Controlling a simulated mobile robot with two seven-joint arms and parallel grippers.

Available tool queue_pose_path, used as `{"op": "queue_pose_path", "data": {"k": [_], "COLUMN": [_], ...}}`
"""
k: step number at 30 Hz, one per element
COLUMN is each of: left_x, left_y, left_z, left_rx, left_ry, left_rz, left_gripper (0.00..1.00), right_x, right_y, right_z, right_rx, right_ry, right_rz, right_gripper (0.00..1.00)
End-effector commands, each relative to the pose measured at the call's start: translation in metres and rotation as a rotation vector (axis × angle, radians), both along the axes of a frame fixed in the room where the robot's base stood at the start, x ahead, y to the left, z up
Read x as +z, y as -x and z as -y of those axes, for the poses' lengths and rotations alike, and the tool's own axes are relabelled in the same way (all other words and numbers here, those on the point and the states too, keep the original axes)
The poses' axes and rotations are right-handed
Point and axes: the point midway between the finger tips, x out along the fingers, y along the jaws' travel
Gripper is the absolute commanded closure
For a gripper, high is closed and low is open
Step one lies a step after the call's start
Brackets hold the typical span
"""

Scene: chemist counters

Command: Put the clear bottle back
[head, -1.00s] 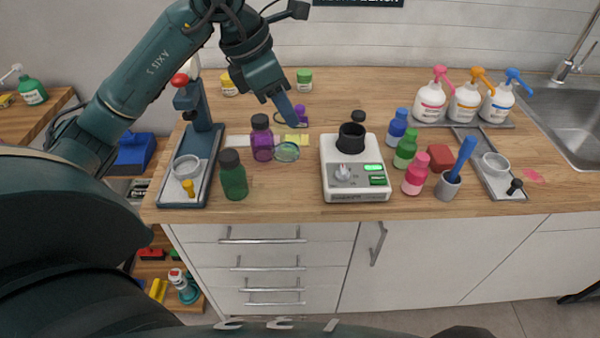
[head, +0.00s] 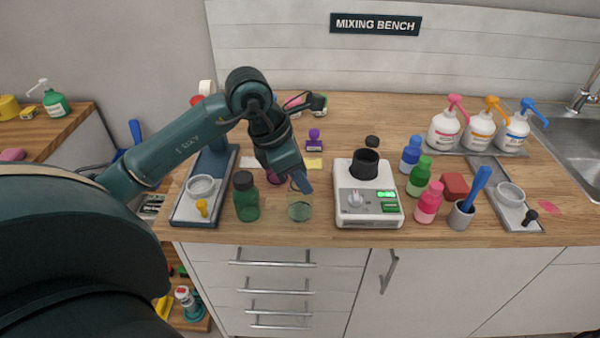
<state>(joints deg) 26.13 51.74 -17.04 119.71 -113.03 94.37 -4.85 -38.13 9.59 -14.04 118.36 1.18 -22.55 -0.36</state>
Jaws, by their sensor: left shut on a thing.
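My left gripper (head: 303,186) reaches down over the front middle of the bench, left of the scale. It is shut on a clear, see-through glass vessel (head: 299,209), which I take to be the clear bottle. Its upper part is hidden by the fingers; I cannot tell if its base touches the wood. It is just right of the green dark-capped bottle (head: 246,202). A purple bottle (head: 275,177) is mostly hidden behind the gripper. My right gripper is not in view.
A white scale (head: 368,205) with a black cup stands to the right. Blue, green and pink bottles (head: 429,203) and pump bottles (head: 443,130) stand farther right. A tray with a stand (head: 182,213) is at the left. The bench's front edge is close to the vessel.

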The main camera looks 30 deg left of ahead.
Motion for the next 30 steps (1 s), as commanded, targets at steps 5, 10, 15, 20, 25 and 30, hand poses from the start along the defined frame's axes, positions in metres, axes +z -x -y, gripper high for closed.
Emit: {"op": "queue_pose_path", "data": {"k": [5, 10, 15, 20, 25, 30], "left_x": [-0.003, -0.002, -0.002, -0.002, 0.006, 0.036], "left_y": [0.0, 0.0, 0.0, 0.0, 0.001, 0.01], "left_z": [0.0, 0.0, 0.0, 0.0, -0.002, -0.011], "left_rx": [0.0, 0.0, 0.0, 0.0, 0.0, 0.002], "left_ry": [0.0, 0.001, 0.001, 0.001, -0.001, -0.003], "left_rz": [0.0, -0.001, -0.001, -0.001, 0.002, 0.007], "left_gripper": [1.0, 0.6, 0.5, 0.5, 0.5, 0.5], "right_x": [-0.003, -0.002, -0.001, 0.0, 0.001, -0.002], "right_y": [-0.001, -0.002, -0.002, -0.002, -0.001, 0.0], "right_z": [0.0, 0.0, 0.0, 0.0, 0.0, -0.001], "right_rx": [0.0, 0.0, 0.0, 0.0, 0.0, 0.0], "right_ry": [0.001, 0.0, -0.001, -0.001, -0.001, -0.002], "right_rz": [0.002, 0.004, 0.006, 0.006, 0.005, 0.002], "right_gripper": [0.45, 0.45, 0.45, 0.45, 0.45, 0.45]}}
